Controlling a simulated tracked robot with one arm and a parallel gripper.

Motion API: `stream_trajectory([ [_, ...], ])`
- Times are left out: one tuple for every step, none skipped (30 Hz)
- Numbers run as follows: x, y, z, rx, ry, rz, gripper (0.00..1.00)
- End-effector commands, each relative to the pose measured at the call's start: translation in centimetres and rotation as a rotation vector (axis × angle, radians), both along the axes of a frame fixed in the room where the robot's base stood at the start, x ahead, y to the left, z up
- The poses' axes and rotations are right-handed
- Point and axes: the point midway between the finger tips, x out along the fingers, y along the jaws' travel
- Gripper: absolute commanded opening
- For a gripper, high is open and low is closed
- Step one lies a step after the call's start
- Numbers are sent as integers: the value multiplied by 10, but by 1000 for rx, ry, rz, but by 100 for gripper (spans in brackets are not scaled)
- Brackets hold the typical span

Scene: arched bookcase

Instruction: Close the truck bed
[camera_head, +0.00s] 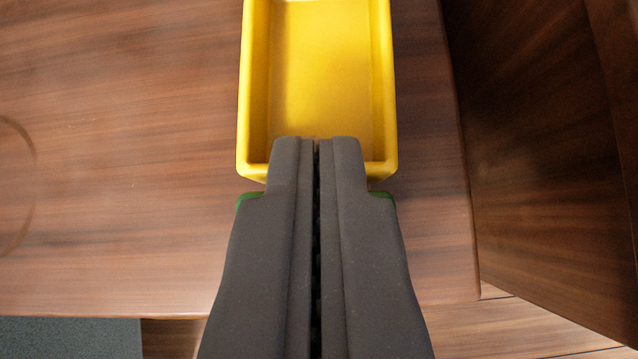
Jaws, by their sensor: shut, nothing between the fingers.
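The yellow truck bed (322,62) lies at the top middle of the view, an open box with its inside showing and its far end cut off by the top edge. My gripper (316,143) is shut and empty, with its two dark fingers pressed together. The fingertips overlap the near rim of the bed in the picture; I cannot tell whether they touch it. Small green parts (248,196) show beside the fingers, below the bed's near corners. The rest of the truck is hidden or out of view.
The truck bed is over a brown wooden shelf (120,170), whose front edge runs along the bottom left. A dark wooden upright panel (540,150) stands close on the right. The shelf to the left is clear. A grey surface (70,338) and wooden floor (530,325) show below.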

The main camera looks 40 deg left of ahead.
Motion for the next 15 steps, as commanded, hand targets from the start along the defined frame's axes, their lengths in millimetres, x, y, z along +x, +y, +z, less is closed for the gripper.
stream_trajectory([
  [-1, -1, -2, -1, 3, -1, 0],
  [-1, 0, -2, -1, 3, -1, 0],
  [0, 0, -2, -1, 3, -1, 0],
  [0, 0, -1, -1, 3, -1, 0],
  [0, 0, -1, -1, 3, -1, 0],
  [1, 0, -1, -1, 2, -1, 0],
  [2, 1, -1, -1, 2, -1, 0],
  [3, 1, 0, -1, 1, -1, 0],
  [4, 1, 0, -1, 1, -1, 0],
  [6, 2, 1, -1, 0, -1, 0],
  [7, 2, 1, 0, 0, 0, 0],
  [8, 3, 1, 0, 1, 0, 0],
  [9, 3, 1, 0, 1, 0, 0],
  [11, 4, 2, 0, 1, 0, 0],
  [12, 4, 2, -1, 2, 1, 0],
])
